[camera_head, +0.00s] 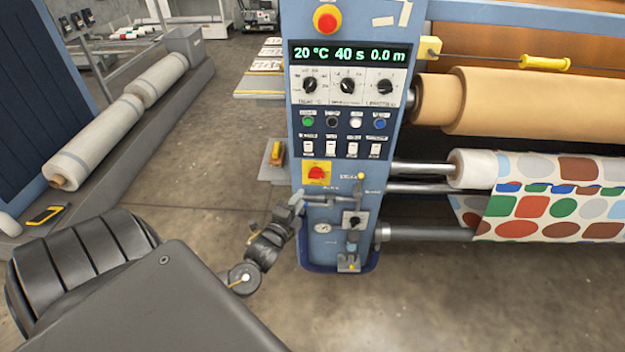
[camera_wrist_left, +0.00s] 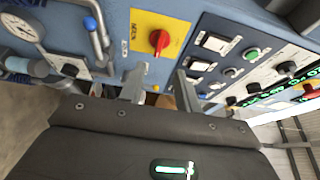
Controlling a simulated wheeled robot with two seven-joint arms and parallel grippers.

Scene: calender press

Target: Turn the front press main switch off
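The main switch is a red rotary knob (camera_head: 317,173) on a yellow plate, low on the blue press control panel (camera_head: 297,120). Its knob also shows in the left wrist view (camera_wrist_left: 159,40), ahead of my fingers. My left gripper (camera_head: 297,201) is just below and left of the switch, in front of the panel. In the left wrist view my left gripper (camera_wrist_left: 160,84) has its two fingers apart with nothing held between them. The fingers are short of the knob. My right gripper is in neither view.
Above the switch are white rocker switches (camera_head: 341,150), push buttons, dials and a lit display (camera_head: 350,54). Below it are a lever, a gauge (camera_head: 322,228) and a black knob (camera_head: 355,221).

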